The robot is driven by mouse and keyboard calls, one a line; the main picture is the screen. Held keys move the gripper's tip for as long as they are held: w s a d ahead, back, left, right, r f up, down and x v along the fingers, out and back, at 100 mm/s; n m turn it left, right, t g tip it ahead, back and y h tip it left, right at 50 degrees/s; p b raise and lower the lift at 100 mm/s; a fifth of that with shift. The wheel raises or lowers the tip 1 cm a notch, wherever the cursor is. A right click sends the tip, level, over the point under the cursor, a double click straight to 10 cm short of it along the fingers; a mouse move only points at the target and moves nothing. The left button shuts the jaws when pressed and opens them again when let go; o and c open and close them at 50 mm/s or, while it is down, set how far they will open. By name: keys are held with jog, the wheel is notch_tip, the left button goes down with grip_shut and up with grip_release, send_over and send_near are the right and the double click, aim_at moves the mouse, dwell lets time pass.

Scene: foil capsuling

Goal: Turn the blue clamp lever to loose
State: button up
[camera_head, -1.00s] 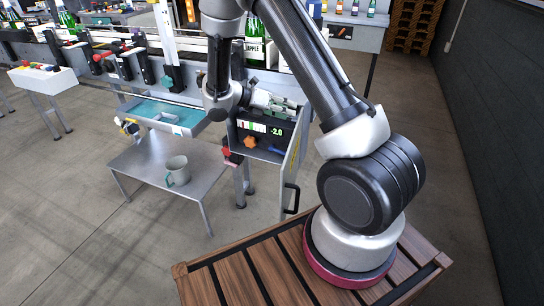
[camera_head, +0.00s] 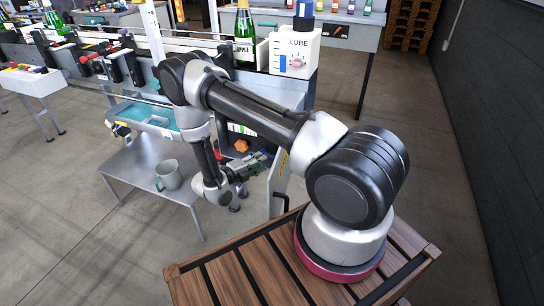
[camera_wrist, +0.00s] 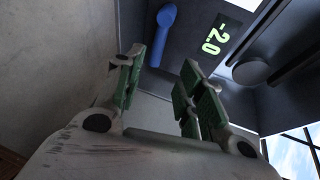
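The blue clamp lever (camera_wrist: 165,32) shows in the wrist view as a blue bar with a rounded end. It sits on a dark panel inside the cabinet, left of a green -2.0 display (camera_wrist: 215,40). I cannot make it out in the head view, where my arm covers part of the cabinet. My gripper (camera_wrist: 162,65) is open, with green-padded fingers apart and nothing between them. The lever lies beyond the fingertips, and no contact shows. In the head view my gripper (camera_head: 252,166) is low, in front of the cabinet opening.
An orange knob (camera_head: 241,146) is just above my gripper in the head view. The open cabinet door (camera_head: 281,185) stands close at its right. A grey side table (camera_head: 140,175) with a mug (camera_head: 168,175) is at the left. A white LUBE tank (camera_head: 295,52) stands above.

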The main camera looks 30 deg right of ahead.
jog(key=x, duration=0.7)
jog(key=shift+w+d+f, duration=0.15)
jog(key=shift+d+f, duration=0.2)
grip_shut()
